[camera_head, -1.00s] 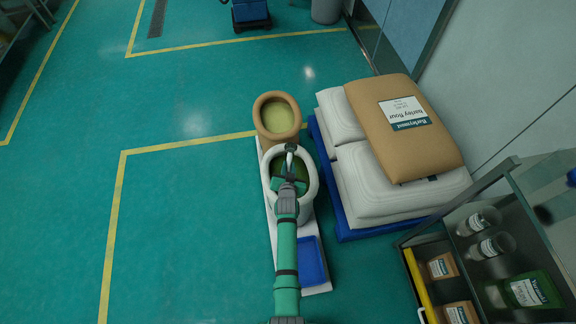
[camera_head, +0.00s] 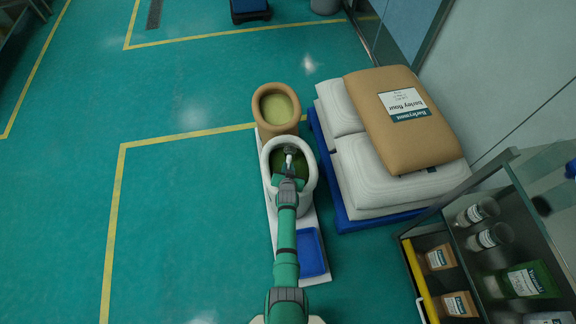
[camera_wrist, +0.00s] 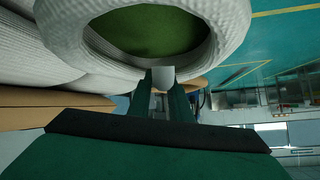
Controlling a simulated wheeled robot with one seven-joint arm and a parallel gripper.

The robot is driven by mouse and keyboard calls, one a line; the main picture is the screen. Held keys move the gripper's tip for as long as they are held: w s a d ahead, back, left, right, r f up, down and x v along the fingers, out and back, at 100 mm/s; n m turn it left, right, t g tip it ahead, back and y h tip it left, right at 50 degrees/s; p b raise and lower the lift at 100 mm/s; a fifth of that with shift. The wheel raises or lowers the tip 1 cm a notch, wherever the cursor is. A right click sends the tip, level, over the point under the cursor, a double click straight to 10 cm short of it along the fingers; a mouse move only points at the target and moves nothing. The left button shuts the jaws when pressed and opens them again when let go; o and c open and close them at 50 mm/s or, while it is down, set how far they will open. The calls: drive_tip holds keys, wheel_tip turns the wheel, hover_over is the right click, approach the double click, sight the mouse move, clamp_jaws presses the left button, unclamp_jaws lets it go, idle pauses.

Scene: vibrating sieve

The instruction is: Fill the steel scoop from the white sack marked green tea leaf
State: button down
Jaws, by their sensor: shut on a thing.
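The open white sack (camera_head: 304,198) stands upright in the middle of the head view, with dark green leaf (camera_head: 308,163) inside its thick rolled rim. No marking on it can be read. My gripper (camera_head: 288,174) is over the near part of the sack's mouth and is shut on the steel scoop (camera_head: 290,151). The scoop shows as a small grey shape within the mouth; its fill and its contact with the leaf cannot be made out. In the wrist view, my fingers (camera_wrist: 163,84) hold a pale grey piece of the scoop (camera_wrist: 163,77) by the sack's rim (camera_wrist: 235,25).
An open tan sack (camera_head: 275,112) with yellowish contents stands just behind. A blue tray (camera_head: 311,254) lies in front on the white base. Closed sacks (camera_head: 404,118) are stacked on a blue pallet at right, beside a shelf unit (camera_head: 418,280). The left floor is clear.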

drive_tip(key=shift+f, duration=2.3)
drive_tip(key=shift+f, duration=0.55)
drive_tip(key=shift+w+d, duration=0.1)
drive_tip(key=shift+w, duration=0.9)
drive_tip(key=shift+w, duration=0.35)
drive_tip(key=shift+w, duration=0.3)
drive_tip(key=shift+s+f, duration=0.1)
drive_tip(key=shift+s, duration=0.15)
drive_tip(key=shift+s, duration=0.3)
drive_tip(key=shift+s, duration=0.15)
drive_tip(key=shift+s, duration=0.3)
